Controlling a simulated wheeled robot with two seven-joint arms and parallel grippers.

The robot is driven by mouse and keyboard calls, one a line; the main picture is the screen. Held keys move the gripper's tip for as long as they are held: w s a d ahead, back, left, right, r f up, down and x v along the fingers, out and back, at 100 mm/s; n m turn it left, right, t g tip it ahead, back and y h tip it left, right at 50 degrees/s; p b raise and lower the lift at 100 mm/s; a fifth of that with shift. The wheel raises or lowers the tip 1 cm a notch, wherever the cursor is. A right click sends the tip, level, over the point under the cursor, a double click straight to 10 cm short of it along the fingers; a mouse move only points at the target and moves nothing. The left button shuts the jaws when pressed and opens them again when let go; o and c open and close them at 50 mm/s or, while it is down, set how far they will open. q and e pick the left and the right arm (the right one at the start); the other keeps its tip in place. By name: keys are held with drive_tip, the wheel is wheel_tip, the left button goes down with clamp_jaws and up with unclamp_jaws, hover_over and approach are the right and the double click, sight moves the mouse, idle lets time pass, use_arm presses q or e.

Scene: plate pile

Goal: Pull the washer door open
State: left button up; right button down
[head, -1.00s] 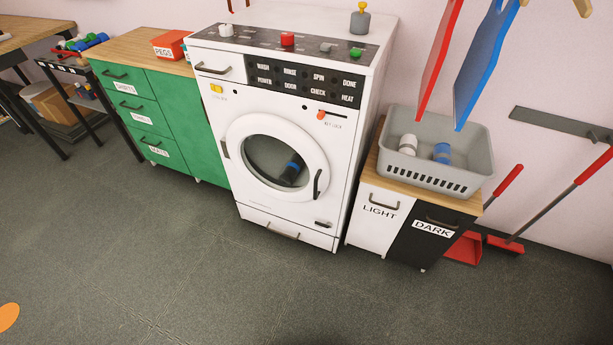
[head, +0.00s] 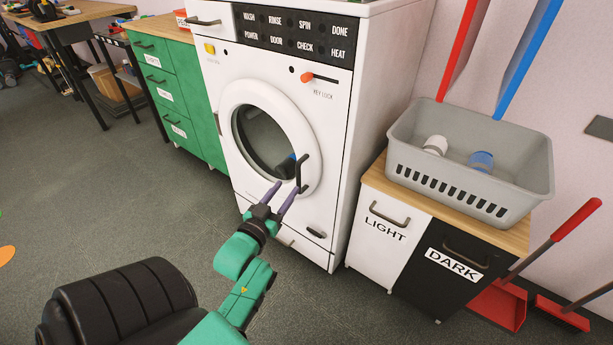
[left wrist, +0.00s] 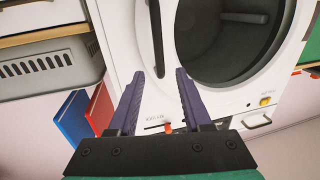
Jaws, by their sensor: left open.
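The white washer (head: 325,125) stands ahead with its round door (head: 231,112) shut against the front. A dark vertical handle (head: 302,170) is on the right side of the door ring. My left gripper (head: 290,188) is open and empty in front of the door's lower right, its fingertips near the handle. In the left wrist view the handle (left wrist: 157,42) lies in line with the gap between the open fingers (left wrist: 159,74); I cannot tell whether they touch it. My right gripper is not in view.
A red key lock (head: 308,77) is above the door. To the right stand the light and dark cabinets (head: 392,235) with a grey basket (head: 470,180) on top. A green drawer cabinet (head: 205,125) is on the left.

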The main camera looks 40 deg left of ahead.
sight(297, 174)
use_arm(q)
drive_tip(key=b+x, duration=0.1)
drive_tip(key=x, duration=0.7)
drive_tip(key=shift+w+f, duration=0.1)
drive_tip(key=shift+w, duration=0.15)
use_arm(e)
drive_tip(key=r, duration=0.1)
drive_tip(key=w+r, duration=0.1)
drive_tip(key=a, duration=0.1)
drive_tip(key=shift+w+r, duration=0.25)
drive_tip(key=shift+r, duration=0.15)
use_arm(q)
drive_tip(key=shift+c, duration=0.3)
clamp_jaws()
